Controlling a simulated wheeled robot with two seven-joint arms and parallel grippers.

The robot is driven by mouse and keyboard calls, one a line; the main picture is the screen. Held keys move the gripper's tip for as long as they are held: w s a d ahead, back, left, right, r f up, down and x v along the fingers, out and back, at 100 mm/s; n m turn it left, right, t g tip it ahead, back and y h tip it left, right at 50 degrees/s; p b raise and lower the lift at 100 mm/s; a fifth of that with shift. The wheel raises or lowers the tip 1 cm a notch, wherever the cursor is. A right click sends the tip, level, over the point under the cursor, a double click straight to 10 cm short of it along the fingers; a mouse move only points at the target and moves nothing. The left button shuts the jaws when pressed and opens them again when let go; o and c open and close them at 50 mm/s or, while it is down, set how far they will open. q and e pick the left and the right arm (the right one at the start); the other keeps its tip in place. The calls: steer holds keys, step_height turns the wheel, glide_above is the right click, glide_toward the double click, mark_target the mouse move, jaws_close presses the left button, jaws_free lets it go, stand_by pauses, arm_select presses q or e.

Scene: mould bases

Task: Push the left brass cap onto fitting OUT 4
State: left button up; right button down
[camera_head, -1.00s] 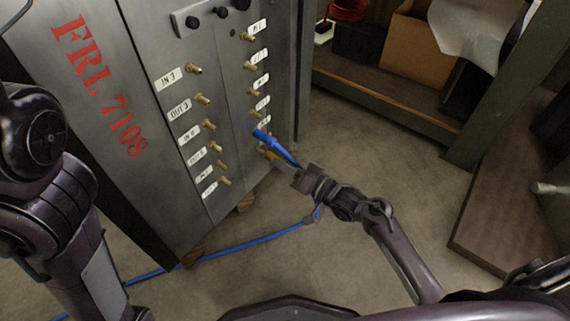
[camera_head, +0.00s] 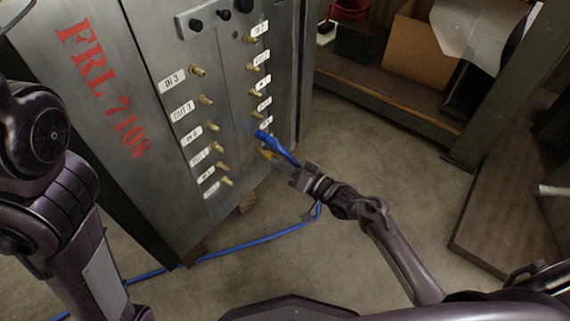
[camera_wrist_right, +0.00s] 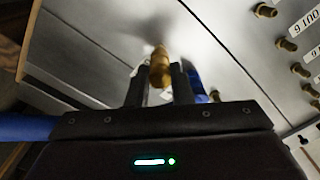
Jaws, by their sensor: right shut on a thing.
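My right gripper (camera_head: 276,161) is at the lower right of the cabinet's front panel. In the right wrist view its two fingers (camera_wrist_right: 160,76) are shut on a brass cap (camera_wrist_right: 160,66), which points at the grey panel. In the head view the brass piece (camera_head: 265,154) shows small at the fingertips. Whether it touches a fitting is hidden. Brass fittings with white labels stand in two columns, such as the fitting by IN 3 (camera_head: 198,71). I cannot tell which label reads OUT 4. My left arm is at the left edge; its gripper is out of view.
A blue hose end (camera_head: 275,145) sits right beside my right gripper, and its blue hose (camera_head: 245,245) runs along the floor. The grey cabinet (camera_head: 120,130) marked FRL 7108 fills the left. A shelf (camera_head: 385,95) with a cardboard box (camera_head: 412,47) stands behind right. Floor between is clear.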

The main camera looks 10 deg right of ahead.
steer(key=shift+w+a, duration=0.3)
steer(key=shift+w, duration=0.05)
stand_by(0.3)
steer(key=shift+w+a, duration=0.15)
steer(key=shift+w, duration=0.1)
steer(key=shift+w+a, duration=0.1)
steer(key=shift+w, duration=0.05)
stand_by(0.4)
steer(key=shift+w+a, duration=0.2)
steer(key=c, duration=0.8)
jaws_free()
